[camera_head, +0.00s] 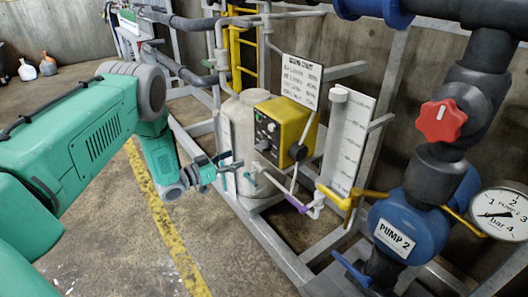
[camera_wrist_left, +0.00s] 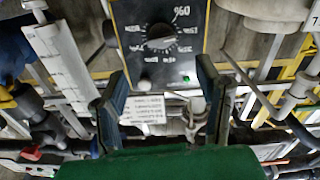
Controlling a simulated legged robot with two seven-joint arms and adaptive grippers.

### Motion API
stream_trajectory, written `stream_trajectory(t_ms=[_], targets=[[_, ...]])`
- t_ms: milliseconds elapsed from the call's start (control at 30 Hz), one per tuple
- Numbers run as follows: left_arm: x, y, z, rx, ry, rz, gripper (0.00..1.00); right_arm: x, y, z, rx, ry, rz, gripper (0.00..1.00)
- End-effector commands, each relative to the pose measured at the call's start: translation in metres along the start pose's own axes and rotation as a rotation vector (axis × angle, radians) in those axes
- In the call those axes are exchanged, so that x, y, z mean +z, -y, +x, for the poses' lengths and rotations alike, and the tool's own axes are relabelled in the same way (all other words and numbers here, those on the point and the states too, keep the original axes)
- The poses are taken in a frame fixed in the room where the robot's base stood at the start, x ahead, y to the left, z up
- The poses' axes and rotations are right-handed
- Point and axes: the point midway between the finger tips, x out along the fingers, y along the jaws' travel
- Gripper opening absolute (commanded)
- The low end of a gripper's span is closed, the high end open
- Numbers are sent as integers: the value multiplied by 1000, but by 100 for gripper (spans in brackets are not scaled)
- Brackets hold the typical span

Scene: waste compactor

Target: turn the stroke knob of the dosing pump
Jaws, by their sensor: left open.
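The dosing pump (camera_head: 285,122) is a yellow box with a dark front panel, mounted by a white tank. Its stroke knob (camera_wrist_left: 159,34) is a dark round knob inside a ring of white numbers, on the panel in the upper middle of the left wrist view. My left gripper (camera_head: 232,164) is in front of the pump, to the left of and a little below its panel in the head view. In the left wrist view its two fingers (camera_wrist_left: 160,72) are spread, with nothing between them, and the knob lies beyond their tips. My right gripper is in neither view.
A dosing chart (camera_head: 302,80) stands above the pump. A white scaled column (camera_head: 349,140) and a blue pump marked PUMP 2 (camera_head: 394,238), with a red valve knob (camera_head: 441,121), are to the right. Grey frame rails (camera_head: 270,250) run below.

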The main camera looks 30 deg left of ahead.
Motion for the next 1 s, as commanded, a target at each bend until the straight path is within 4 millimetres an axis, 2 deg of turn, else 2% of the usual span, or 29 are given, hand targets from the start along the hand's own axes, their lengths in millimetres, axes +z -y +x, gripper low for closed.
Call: stream_trajectory(t_ms=[33,200,400,600,900,967,1000], targets=[[3,0,12,4,-2,2,59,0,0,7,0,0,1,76],[5,3,48,1,-3,-2,59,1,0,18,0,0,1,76],[5,3,80,0,-2,-4,59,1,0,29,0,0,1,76],[3,2,96,-1,0,-3,59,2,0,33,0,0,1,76],[2,2,98,-1,0,-4,59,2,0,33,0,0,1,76],[3,3,97,-2,0,-5,38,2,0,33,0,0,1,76],[3,3,97,-1,0,-5,23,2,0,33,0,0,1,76]])
